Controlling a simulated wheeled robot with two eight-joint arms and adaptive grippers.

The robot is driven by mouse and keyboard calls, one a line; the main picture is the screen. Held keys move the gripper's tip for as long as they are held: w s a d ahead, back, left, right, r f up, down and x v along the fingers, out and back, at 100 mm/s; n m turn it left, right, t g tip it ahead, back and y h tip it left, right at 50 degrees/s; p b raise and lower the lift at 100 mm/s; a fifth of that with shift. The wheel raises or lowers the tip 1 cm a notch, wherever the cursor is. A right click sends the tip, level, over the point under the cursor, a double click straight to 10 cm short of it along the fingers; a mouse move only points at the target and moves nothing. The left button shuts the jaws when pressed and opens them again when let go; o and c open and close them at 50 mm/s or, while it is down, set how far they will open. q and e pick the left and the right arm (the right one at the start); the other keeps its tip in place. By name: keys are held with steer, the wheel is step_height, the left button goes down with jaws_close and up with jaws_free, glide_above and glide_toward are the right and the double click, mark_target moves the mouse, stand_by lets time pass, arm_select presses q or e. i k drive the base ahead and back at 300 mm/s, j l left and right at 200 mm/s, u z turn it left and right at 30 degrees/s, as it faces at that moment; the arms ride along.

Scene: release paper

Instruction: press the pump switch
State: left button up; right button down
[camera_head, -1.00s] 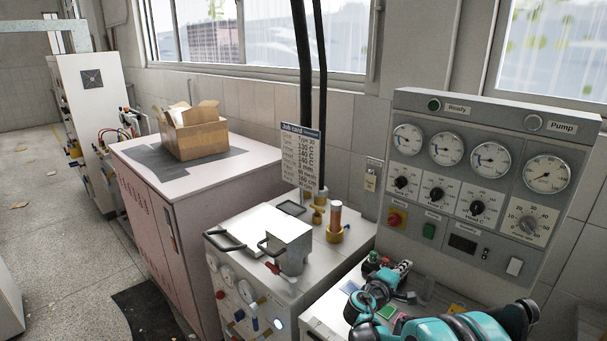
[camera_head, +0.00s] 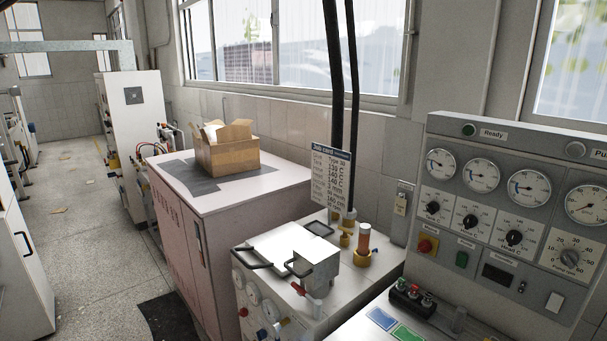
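The grey control panel (camera_head: 468,205) stands at the right. It has round gauges, a row of dials, a red knob (camera_head: 427,246) on a yellow plate, a green button (camera_head: 461,259) and a dark display (camera_head: 501,277). A white rocker-like switch (camera_head: 554,302) sits at its lower right; its label cannot be read, so I cannot tell if it is the pump switch. A pale round lamp or button (camera_head: 576,149) beside the Pump label is at the upper right, near the picture edge. A green one (camera_head: 469,130) is beside Ready. Neither gripper is in view.
A white-topped machine (camera_head: 312,300) with a metal lidded box stands left of the panel. A job card (camera_head: 329,174) stands behind it. A cardboard box (camera_head: 227,150) sits on the pink cabinet (camera_head: 253,189). A small black button box (camera_head: 412,299) is below the panel. Open floor lies left.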

mark_target(461, 261)
steer(key=z, duration=1.5)
